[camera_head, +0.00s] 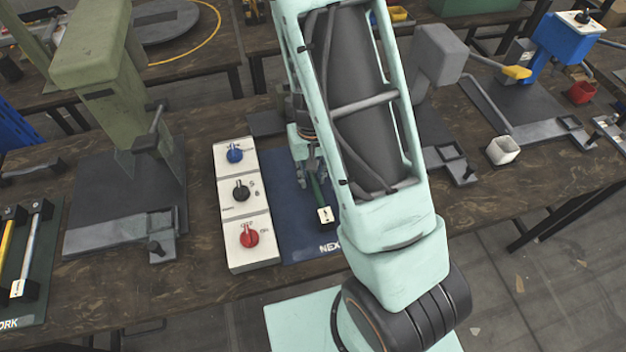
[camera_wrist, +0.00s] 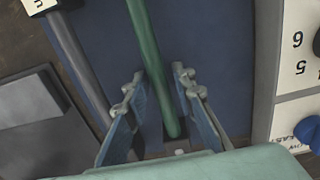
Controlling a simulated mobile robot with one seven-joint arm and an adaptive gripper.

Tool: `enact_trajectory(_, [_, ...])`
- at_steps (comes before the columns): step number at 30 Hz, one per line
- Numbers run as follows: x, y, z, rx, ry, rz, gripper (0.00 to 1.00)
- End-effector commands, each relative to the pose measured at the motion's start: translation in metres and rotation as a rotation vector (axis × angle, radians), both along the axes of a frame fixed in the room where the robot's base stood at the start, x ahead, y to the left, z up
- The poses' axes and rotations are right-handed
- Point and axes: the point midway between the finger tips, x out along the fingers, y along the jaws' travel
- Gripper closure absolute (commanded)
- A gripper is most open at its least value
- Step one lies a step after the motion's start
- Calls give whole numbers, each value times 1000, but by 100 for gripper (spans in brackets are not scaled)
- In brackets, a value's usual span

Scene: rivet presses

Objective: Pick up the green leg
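The green leg (camera_head: 317,189) is a thin dark-green rod lying on the blue mat (camera_head: 290,219), partly hidden by my arm in the head view. In the wrist view the green leg (camera_wrist: 149,58) runs from the top edge down between my fingers, and its rounded near end shows. My gripper (camera_wrist: 155,85) is open, with one finger on each side of the leg. A gap shows on the left side; the right finger looks close to the leg, and I cannot tell whether it touches. In the head view my gripper (camera_head: 308,163) is over the mat's far part.
A white control box (camera_head: 229,186) with blue, black and red knobs stands left of the mat. A green press (camera_head: 110,90) stands further left. In the wrist view a grey bar (camera_wrist: 75,55) with a labelled dark end lies left of the leg.

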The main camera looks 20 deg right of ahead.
Motion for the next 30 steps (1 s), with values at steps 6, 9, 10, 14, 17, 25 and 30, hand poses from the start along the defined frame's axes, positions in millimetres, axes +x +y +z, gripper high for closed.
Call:
enact_trajectory(6, [0, 0, 0, 0, 0, 0, 100])
enact_trajectory(9, [0, 0, 0, 0, 0, 0, 100])
enact_trajectory(10, [0, 0, 0, 0, 0, 0, 100])
enact_trajectory(14, [0, 0, 1, 0, 0, 0, 100])
enact_trajectory(17, [0, 0, 1, 0, -1, 0, 100])
enact_trajectory(25, [1, 1, 16, 1, -4, 1, 100])
enact_trajectory(30, [-7, -3, 44, 2, -3, 0, 100])
